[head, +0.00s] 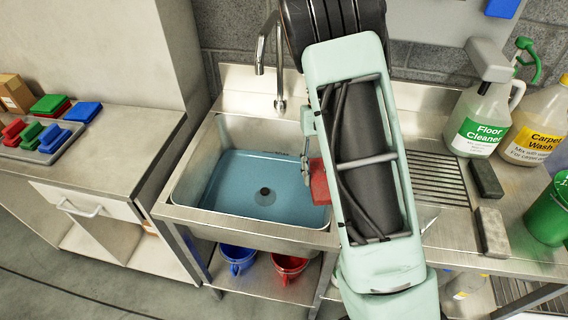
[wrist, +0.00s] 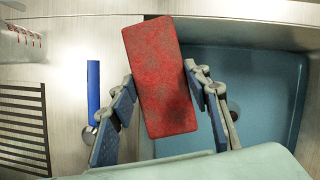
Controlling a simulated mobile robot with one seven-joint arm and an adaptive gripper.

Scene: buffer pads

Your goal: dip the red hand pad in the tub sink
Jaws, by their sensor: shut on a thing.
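The red hand pad (head: 319,182) shows partly past my arm at the right side of the tub sink (head: 190,192). My gripper (wrist: 163,95) is shut on the pad; its fingers press on the two long sides. In the wrist view the pad (wrist: 160,75) is a dark-speckled red block, slightly tilted. It overlaps the sink's left wall and the blue water there (wrist: 270,115). The sink holds blue water (head: 240,190) with a round drain in the middle. The pad looks held above the water; its exact height is unclear. My arm hides much of the gripper in the head view.
A faucet (head: 278,60) stands behind the sink. Left, a counter holds a tray (head: 47,155) of red, green and blue pads, with more pads behind. Right, a ribbed drainboard (head: 436,178) has a floor cleaner bottle (head: 478,120), carpet wash (head: 535,125) and dark and grey blocks.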

